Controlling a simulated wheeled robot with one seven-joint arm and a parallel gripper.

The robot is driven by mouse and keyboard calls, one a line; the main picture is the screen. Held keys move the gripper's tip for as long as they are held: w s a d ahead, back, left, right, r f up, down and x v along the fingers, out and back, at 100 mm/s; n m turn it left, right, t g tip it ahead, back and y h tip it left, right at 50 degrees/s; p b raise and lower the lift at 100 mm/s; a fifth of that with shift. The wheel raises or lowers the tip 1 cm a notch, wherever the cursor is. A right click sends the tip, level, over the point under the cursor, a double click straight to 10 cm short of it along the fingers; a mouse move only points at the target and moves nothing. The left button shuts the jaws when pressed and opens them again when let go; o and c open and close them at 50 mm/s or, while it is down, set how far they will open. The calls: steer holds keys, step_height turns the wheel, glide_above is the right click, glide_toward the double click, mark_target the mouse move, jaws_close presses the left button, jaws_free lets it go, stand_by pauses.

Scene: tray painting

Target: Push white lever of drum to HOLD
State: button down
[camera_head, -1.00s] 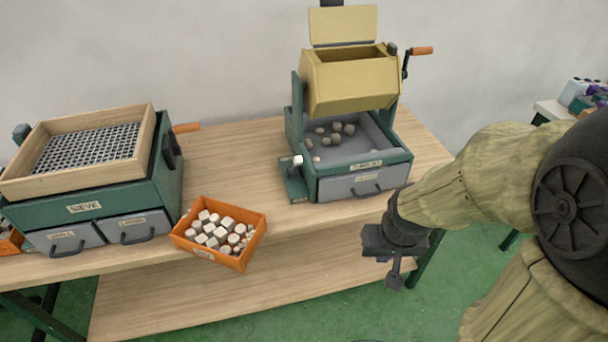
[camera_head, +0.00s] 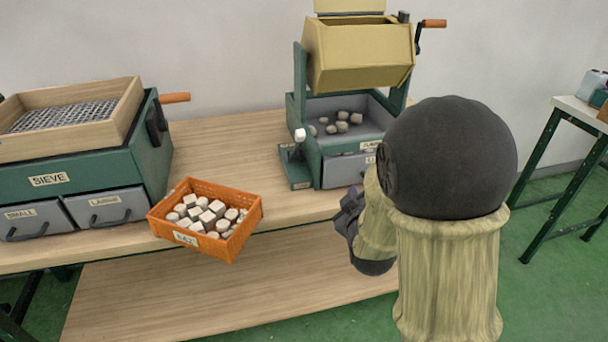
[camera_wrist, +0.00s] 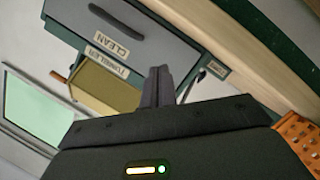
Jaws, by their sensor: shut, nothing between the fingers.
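The yellow drum (camera_head: 358,55) hangs in the green tumbler frame (camera_head: 301,85). The white-tipped lever (camera_head: 300,136) stands at the frame's front left, on a small green base with a label too small to read. My gripper (camera_head: 347,212) is in front of the table edge, below and right of the lever and apart from it, partly hidden by my arm. In the wrist view my gripper's dark fingers (camera_wrist: 159,84) are shut and empty. The drum (camera_wrist: 105,85) and a grey CLEAN drawer (camera_wrist: 135,40) show there tilted; I cannot make out the lever.
An orange crate of pale stones (camera_head: 250,218) sits on the wooden table (camera_head: 225,140), left of my gripper. The green sieve box (camera_head: 110,172) stands at the far left. Grey stones lie in the tumbler's tray.

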steer(key=s+a+n+t+y+b, duration=0.1)
steer(key=a+n+t+y+b, duration=0.1)
steer(key=a+n+t+b, duration=0.1)
steer(key=s+a+f+n+t+y+b, duration=0.1)
steer(key=a+n+t+y+b, duration=0.1)
steer(key=n+b, duration=0.2)
steer(key=s+a+n+t+y+b, duration=0.1)
steer(key=a+n+t+y+b, duration=0.1)
steer(key=a+n+t+b, duration=0.1)
steer(key=shift+a+f+n+t+b, duration=0.35)
steer(key=shift+n+b, duration=0.1)
steer(key=shift+n, duration=0.35)
steer(key=shift+r, duration=0.1)
steer(key=p, duration=0.7)
glide_toward(301, 140)
steer(key=x, duration=0.6)
steer(key=shift+w+r, duration=0.25)
steer(key=shift+r, duration=0.1)
steer(key=shift+a, duration=0.15)
